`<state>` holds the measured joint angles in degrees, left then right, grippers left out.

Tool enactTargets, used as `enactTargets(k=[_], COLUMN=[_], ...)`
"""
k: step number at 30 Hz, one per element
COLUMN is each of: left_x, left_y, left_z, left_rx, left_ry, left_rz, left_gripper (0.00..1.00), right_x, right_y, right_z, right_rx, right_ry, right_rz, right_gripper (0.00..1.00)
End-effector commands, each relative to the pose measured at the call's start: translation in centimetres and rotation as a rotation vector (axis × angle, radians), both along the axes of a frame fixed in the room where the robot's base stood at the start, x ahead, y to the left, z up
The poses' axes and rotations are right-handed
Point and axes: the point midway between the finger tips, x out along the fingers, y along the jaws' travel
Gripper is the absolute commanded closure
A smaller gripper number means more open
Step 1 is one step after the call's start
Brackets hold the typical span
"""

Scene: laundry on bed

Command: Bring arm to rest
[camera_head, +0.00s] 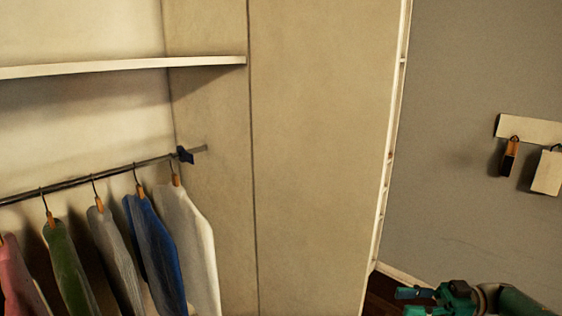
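My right gripper (412,302) is at the bottom right corner, its green fingers pointing left. Its two fingertips show apart with a gap between them, and I see nothing held. The lower finger is partly cut off by the picture's bottom edge. My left gripper is not in view.
An open wardrobe with a side panel (320,150) and a shelf (120,67) fills the left and middle. Several garments hang on its rod (90,180), including a blue one (158,255). A wall rack (530,130) holds small items at right.

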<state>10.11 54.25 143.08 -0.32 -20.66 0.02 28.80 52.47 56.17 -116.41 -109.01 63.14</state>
Motion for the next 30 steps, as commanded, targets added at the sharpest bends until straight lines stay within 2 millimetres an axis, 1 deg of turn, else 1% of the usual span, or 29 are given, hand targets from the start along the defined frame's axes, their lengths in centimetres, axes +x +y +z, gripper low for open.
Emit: enactTargets(k=[1,4,8,9,11,14,15,17,18,20,21,22,23,24,26,27,29,30], left_x=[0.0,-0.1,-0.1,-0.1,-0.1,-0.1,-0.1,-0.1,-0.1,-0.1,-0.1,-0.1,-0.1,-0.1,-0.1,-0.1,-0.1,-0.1], left_y=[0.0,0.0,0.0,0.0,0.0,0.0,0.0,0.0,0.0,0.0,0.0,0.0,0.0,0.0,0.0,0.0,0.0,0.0], left_z=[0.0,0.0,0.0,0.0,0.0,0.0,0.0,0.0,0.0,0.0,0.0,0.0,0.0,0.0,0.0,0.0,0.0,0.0], left_rx=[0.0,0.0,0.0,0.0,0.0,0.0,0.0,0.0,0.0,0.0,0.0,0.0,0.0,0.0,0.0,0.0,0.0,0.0], left_ry=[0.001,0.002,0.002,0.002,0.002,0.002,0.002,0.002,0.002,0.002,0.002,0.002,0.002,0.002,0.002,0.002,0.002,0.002], left_rz=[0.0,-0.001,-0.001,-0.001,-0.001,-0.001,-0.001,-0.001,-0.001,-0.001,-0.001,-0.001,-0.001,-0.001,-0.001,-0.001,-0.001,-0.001], left_gripper=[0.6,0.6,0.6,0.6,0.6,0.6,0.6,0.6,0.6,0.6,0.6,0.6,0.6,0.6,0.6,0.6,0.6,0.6], right_x=[0.0,0.3,1.5,2.0,2.8,4.6,5.4,6.4,6.7,6.4,5.6,4.8,3.8,2.1,-0.8,-3.1,-6.7,-9.3], right_y=[1.4,3.9,7.1,8.1,9.6,12.5,13.6,15.2,16.0,17.0,17.3,17.5,17.6,17.6,17.5,17.4,17.0,16.7], right_z=[0.2,0.5,0.7,0.6,0.4,-1.1,-2.3,-4.9,-7.3,-11.5,-14.5,-16.6,-18.7,-21.3,-24.8,-26.9,-29.7,-31.2], right_rx=[0.038,0.12,0.237,0.273,0.329,0.416,0.44,0.45,0.435,0.377,0.317,0.269,0.216,0.141,0.02,-0.064,-0.191,-0.276], right_ry=[0.017,0.057,0.119,0.142,0.181,0.282,0.337,0.44,0.517,0.642,0.723,0.78,0.837,0.907,1.008,1.073,1.166,1.226], right_rz=[0.02,0.025,-0.02,-0.046,-0.096,-0.234,-0.312,-0.451,-0.551,-0.701,-0.792,-0.851,-0.903,-0.964,-1.038,-1.076,-1.122,-1.144], right_gripper=[0.63,0.63,0.63,0.63,0.63,0.63,0.63,0.63,0.63,0.63,0.63,0.63,0.63,0.63,0.63,0.63,0.63,0.63])
